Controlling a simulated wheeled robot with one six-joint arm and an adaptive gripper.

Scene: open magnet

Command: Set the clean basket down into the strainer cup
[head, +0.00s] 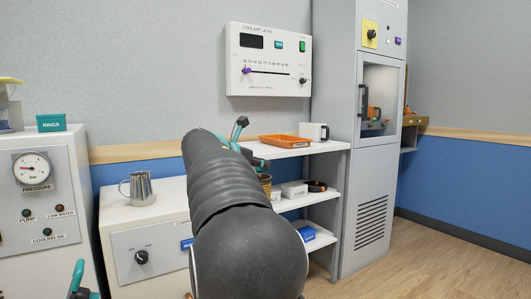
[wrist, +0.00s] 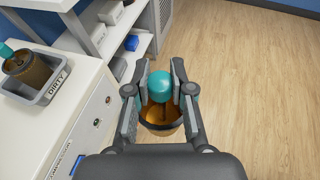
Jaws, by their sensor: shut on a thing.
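My gripper (wrist: 161,82) is shut on the teal knob of an amber-brown basket (wrist: 160,116) in the wrist view. The basket hangs below the fingers, with the pale wood floor beneath it in that view. In the head view, part of the woven-looking basket (head: 265,183) shows beside my arm, which hides most of the gripper. A second, darker brown basket (wrist: 30,70) with a teal knob stands in a grey bin labelled DIRTY at the left of the wrist view. I cannot make out the strainer cup in either view.
The DIRTY bin (wrist: 66,80) sits on a white cabinet (wrist: 85,118). A steel pitcher (head: 139,188) stands on the cabinet in the head view. White shelves (head: 330,168) hold an orange tray (head: 284,141) and boxes. Floor is open at right.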

